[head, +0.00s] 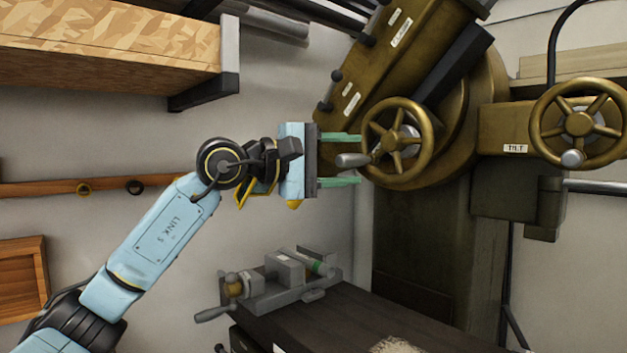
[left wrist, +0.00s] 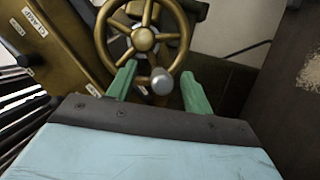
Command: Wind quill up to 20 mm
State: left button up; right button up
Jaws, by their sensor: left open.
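The brass handwheel (head: 421,128) on the tilted head of the machine has a grey crank handle (head: 352,160) pointing toward my left gripper. My left gripper (head: 357,160) is open, with one green finger above the handle and one below it. In the left wrist view the same handwheel (left wrist: 143,38) shows ahead, and the round end of the handle (left wrist: 162,82) sits between the two spread green fingers (left wrist: 160,88). I see gaps on both sides of the handle there. No quill scale can be read. My right gripper is not in view.
A second brass handwheel (head: 579,124) stands at the right by a TILT label (head: 515,148). A grey vise (head: 280,283) sits on the dark table (head: 345,325) below. A wooden shelf (head: 110,50) juts out at upper left.

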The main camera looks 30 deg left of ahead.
pick_arm(q)
jog(key=b+v, duration=0.3)
jog(key=v, duration=0.4)
jog(key=shift+s, duration=0.1)
